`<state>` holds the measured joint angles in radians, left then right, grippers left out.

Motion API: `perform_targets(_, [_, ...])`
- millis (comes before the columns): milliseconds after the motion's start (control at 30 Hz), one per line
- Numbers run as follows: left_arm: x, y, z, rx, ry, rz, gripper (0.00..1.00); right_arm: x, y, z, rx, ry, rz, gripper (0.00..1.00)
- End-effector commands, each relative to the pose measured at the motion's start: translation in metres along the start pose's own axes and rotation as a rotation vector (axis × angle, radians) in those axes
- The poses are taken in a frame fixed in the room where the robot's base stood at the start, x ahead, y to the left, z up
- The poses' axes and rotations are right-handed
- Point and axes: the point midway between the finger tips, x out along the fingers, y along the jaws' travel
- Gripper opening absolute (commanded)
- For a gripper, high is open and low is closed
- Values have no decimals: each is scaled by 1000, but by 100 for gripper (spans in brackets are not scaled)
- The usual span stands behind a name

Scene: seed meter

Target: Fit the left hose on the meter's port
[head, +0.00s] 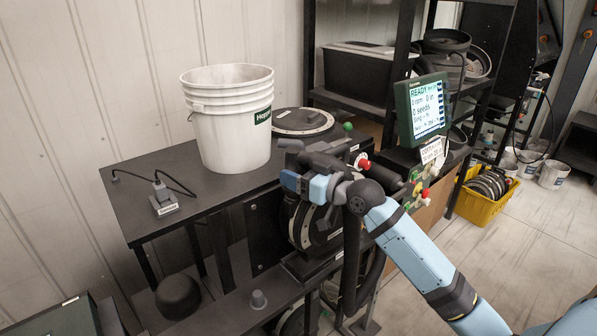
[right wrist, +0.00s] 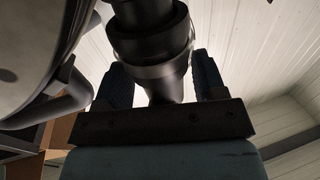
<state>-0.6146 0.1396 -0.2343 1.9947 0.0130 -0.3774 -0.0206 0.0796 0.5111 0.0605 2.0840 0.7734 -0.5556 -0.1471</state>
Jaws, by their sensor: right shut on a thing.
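The seed meter (head: 303,226), a dark unit with a round, pale-rimmed face, is mounted at the bench's right front. Its rounded grey side also shows at the left of the right wrist view (right wrist: 35,50). My right gripper (head: 308,184) is in front of the meter's upper part. In the right wrist view its two blue fingers (right wrist: 163,82) are on either side of a black hose end with a wider cuff (right wrist: 150,35). A black hose (head: 351,255) hangs below the wrist. The port, and whether the hose touches it, cannot be made out. My left gripper is out of view.
A white bucket (head: 232,130) stands on the dark bench (head: 150,170), beside a cable and small box (head: 163,202). A screen reading READY (head: 428,107) and coloured knobs (head: 417,188) are to the right. A yellow crate (head: 483,205) is on the floor.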

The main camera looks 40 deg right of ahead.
Motion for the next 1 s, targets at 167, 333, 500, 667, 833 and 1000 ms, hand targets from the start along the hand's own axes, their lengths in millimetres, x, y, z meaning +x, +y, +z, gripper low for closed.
perform_targets(167, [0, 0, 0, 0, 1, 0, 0, 0, 0, 0, -1, 1, 0, 33])
perform_targets(333, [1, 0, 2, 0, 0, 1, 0, 0, 0, 3, -1, 1, 0, 33])
perform_targets(500, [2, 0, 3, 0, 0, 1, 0, 0, 0, 6, -1, 1, 0, 33])
perform_targets(667, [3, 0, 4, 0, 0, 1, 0, 0, 0, 8, -1, 0, 0, 33])
perform_targets(833, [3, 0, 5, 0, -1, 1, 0, 0, 0, 10, -1, 1, 0, 71])
perform_targets(1000, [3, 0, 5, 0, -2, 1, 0, 0, 0, 10, -1, 0, 0, 94])
